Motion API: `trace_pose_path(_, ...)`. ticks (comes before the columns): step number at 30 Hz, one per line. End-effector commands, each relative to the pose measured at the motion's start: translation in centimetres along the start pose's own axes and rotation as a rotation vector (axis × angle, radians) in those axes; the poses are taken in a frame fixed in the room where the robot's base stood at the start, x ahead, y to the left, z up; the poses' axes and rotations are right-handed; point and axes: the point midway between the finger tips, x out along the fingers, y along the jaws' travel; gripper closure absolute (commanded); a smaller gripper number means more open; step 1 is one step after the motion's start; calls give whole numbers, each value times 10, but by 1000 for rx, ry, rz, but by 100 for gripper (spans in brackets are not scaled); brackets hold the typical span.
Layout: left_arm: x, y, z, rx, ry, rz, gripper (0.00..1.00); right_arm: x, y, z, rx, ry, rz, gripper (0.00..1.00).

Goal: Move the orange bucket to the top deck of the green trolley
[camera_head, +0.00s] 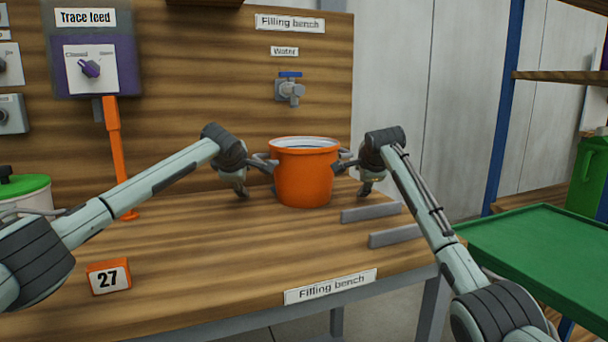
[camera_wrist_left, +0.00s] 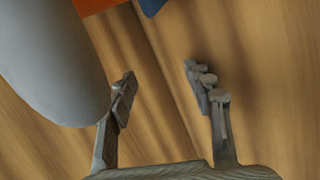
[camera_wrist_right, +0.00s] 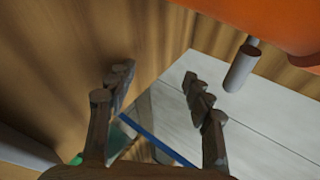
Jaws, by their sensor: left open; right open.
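The orange bucket (camera_head: 303,178) stands upright on the filling bench (camera_head: 190,260), with a pale rim or inside at its top. My left gripper (camera_head: 254,177) is open at the bucket's left side. My right gripper (camera_head: 353,176) is open at its right side. In the right wrist view, the bucket (camera_wrist_right: 285,22) is at top right, and a grey peg-like handle (camera_wrist_right: 241,70) lies outside the fingers. In the left wrist view, a large grey rounded part (camera_wrist_left: 50,60) lies left of the fingers, with nothing visible between them. The green trolley's top deck (camera_head: 550,250) is at the right, bare where visible.
A water tap (camera_head: 289,90) is on the back panel behind the bucket. Two grey strips (camera_head: 395,237) lie on the bench right of it. An orange block marked 27 (camera_head: 108,277) and a green-lidded container (camera_head: 24,192) are at left. A blue rack post (camera_head: 508,105) rises behind the trolley.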

Motion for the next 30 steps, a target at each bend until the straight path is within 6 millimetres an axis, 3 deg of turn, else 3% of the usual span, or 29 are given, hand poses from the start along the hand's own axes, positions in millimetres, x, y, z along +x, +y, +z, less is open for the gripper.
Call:
trace_pose_path(3,-2,1,11,3,-5,3,48,-2,-1,11,-3,-3,-2,48)
trace_pose_path(16,-2,1,15,2,-4,3,48,-2,0,16,-2,-3,-1,48)
trace_pose_path(30,-3,1,45,2,-7,4,48,-2,-1,44,-2,-5,-3,48)
